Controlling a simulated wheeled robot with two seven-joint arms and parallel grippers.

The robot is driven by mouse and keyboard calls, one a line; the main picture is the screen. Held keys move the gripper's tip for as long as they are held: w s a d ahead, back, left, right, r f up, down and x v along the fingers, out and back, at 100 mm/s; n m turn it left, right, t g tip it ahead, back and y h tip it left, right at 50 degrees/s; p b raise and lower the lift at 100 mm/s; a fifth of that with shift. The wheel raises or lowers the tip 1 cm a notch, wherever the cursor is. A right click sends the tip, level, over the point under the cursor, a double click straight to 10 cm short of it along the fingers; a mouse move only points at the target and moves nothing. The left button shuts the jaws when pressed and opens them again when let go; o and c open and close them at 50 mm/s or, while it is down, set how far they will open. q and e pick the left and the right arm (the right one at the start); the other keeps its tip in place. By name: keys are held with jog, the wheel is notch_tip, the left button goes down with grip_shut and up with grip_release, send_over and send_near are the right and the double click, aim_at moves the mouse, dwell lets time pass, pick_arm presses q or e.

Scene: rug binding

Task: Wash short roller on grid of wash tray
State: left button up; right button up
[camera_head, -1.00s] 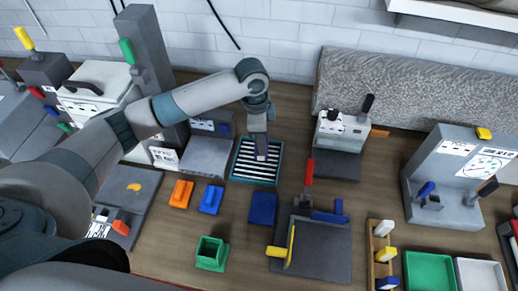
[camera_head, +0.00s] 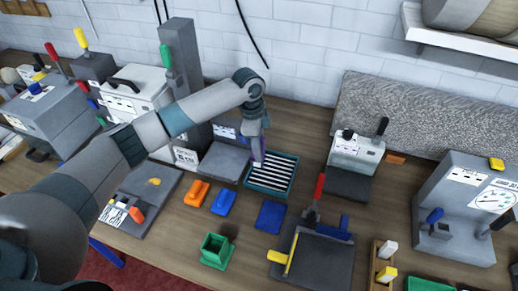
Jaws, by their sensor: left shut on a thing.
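The wash tray (camera_head: 250,187) is a teal-rimmed rectangular tray with a grid of white bars (camera_head: 275,174) over a dark inside. It sits near the middle of the bench. My left gripper (camera_head: 257,155) points down at the tray's upper left edge. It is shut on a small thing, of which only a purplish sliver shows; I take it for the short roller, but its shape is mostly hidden. I cannot tell whether it touches the grid. My right gripper is out of view.
A grey machine (camera_head: 224,161) stands close left of the tray. Orange (camera_head: 197,193) and blue (camera_head: 223,201) blocks, a blue pad (camera_head: 270,217) and a green open box (camera_head: 216,251) lie in front. A white machine (camera_head: 355,153) stands to the right.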

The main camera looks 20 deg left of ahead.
aim_at(260, 165)
pick_arm(q)
jog(key=shift+d+f+b, duration=0.1)
jog(key=shift+f+b, duration=0.35)
jog(key=shift+f, duration=0.15)
jog(key=shift+f+b, duration=0.5)
jog(key=shift+f, duration=0.25)
notch_tip(260, 165, down, 3)
jog(key=b, duration=0.3)
jog(key=shift+f+b, duration=0.5)
jog(key=shift+f, duration=0.1)
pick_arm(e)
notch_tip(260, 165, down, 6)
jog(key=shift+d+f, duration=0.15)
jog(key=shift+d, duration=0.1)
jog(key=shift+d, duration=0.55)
pick_arm(q)
jog(key=shift+f+b, duration=0.3)
jog(key=shift+f, duration=0.2)
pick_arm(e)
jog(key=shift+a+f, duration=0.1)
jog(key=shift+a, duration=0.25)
pick_arm(q)
jog(key=shift+d, duration=0.15)
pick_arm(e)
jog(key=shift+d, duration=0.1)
